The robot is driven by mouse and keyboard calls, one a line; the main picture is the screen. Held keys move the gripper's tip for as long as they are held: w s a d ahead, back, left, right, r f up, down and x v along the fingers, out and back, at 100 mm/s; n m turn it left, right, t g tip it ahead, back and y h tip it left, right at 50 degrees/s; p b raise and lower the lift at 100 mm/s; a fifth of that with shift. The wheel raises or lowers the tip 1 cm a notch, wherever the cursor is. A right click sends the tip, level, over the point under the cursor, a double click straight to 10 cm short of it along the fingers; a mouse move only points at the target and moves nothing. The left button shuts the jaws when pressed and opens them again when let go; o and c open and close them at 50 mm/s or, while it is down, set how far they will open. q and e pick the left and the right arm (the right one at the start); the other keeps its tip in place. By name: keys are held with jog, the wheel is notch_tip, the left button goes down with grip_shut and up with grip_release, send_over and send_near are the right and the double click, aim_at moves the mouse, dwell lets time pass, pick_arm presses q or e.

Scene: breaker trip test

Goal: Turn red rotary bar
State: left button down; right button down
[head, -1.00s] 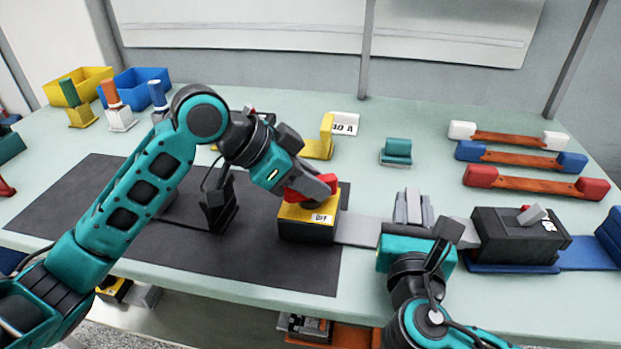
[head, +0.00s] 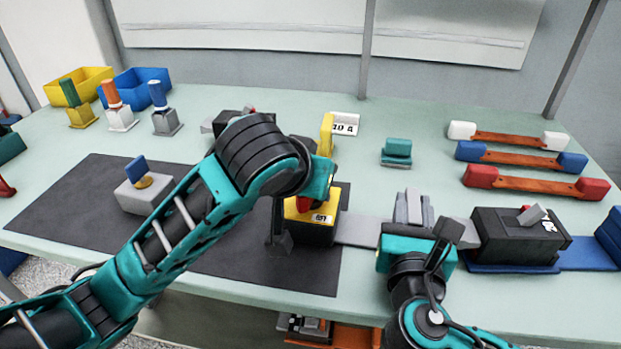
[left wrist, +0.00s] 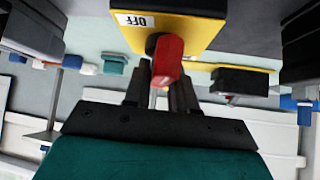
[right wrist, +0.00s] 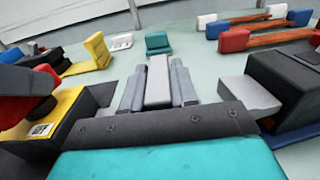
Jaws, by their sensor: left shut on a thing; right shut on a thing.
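The red rotary bar (left wrist: 167,62) sits on the yellow-topped black box (head: 308,234), which bears a white label reading OFF in the left wrist view. My left gripper (left wrist: 161,78) is shut on the red bar, with a finger on each side of it. In the head view my left wrist partly covers the red bar (head: 303,204). My right gripper (right wrist: 158,75) is shut on a grey upright piece (right wrist: 158,88), to the right of the yellow-topped box. The piece's lower end is hidden behind the gripper.
A black breaker box (head: 515,238) with a grey lever stands on the right. A grey block with a blue handle (head: 136,167) stands on the dark mat (head: 75,203). A yellow bracket (head: 326,135) is behind the box. Coloured bars lie at the back right.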

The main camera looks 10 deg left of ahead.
pick_arm(q)
jog(key=shift+n+y, duration=0.7)
jog(key=shift+n, duration=0.2)
jog(key=c, duration=1)
grip_release()
